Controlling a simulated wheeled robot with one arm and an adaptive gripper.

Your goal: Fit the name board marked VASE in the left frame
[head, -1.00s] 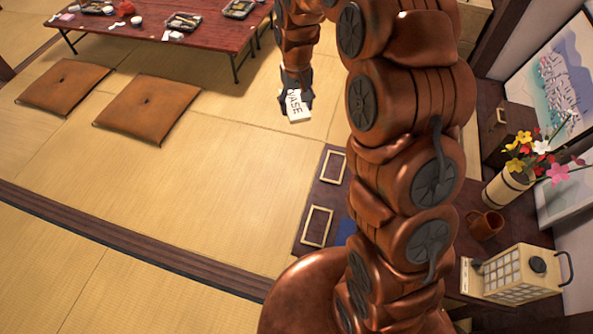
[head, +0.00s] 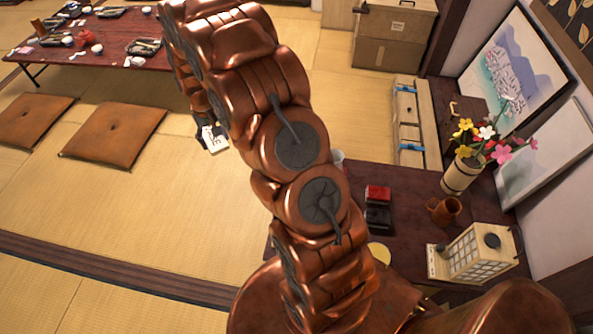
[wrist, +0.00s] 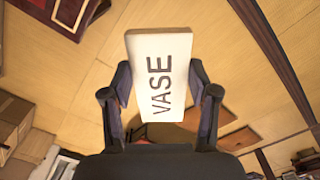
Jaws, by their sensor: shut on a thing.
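The white name board marked VASE (wrist: 178,50) is held between the two fingers of my gripper (wrist: 160,80) in the wrist view, its lettering facing the camera and running sideways. In the head view the board (head: 216,142) hangs from my gripper (head: 207,126) above the tatami, left of my arm. One pale rectangular frame (wrist: 40,8) on dark wood shows at the top left of the wrist view, apart from the board; I cannot tell which frame it is. In the head view my arm hides the frames.
Cushions (head: 112,131) and a lunch table (head: 150,60) stand at left. Open tatami lies between.

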